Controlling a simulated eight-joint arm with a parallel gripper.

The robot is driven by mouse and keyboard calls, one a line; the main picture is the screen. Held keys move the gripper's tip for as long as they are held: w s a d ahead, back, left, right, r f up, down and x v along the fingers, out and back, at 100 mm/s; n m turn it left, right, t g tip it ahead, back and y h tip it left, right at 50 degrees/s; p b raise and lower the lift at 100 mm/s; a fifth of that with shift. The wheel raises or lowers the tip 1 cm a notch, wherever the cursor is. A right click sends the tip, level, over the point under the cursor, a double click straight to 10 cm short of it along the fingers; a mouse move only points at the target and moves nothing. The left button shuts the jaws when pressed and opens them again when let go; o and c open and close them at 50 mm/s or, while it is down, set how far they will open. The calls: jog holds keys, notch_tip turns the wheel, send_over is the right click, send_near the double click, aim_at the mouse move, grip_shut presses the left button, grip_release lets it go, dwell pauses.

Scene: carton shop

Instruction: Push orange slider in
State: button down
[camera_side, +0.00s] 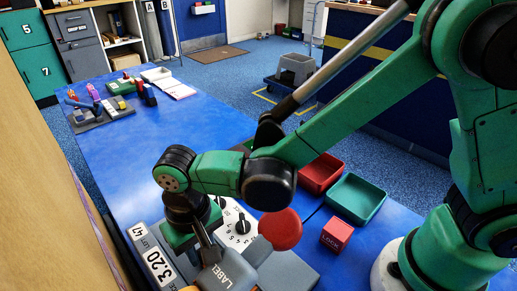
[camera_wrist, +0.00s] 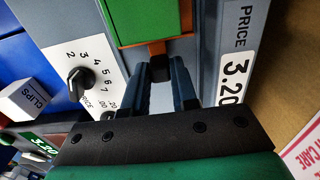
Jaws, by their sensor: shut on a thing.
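The orange slider shows in the wrist view as a small, shaded orange-brown end (camera_wrist: 157,73) below a green block (camera_wrist: 150,28). In the side view my gripper (camera_side: 206,238) points down at the grey labelled machine (camera_side: 232,272), and the slider there is mostly hidden.
A white dial plate (camera_wrist: 92,60) with a black knob (camera_wrist: 80,82) is close beside the fingers. A 3.20 price plate (camera_wrist: 237,75) is on the other side. A red disc (camera_side: 281,230), red LOCK cube (camera_side: 336,233), red tray (camera_side: 320,173) and teal tray (camera_side: 356,198) stand right.

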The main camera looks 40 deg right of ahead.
aim_at(215, 266)
dwell(0.4)
jog(key=shift+s, duration=1.9)
jog(key=c, duration=0.7)
grip_release()
jog(key=shift+r, duration=2.85)
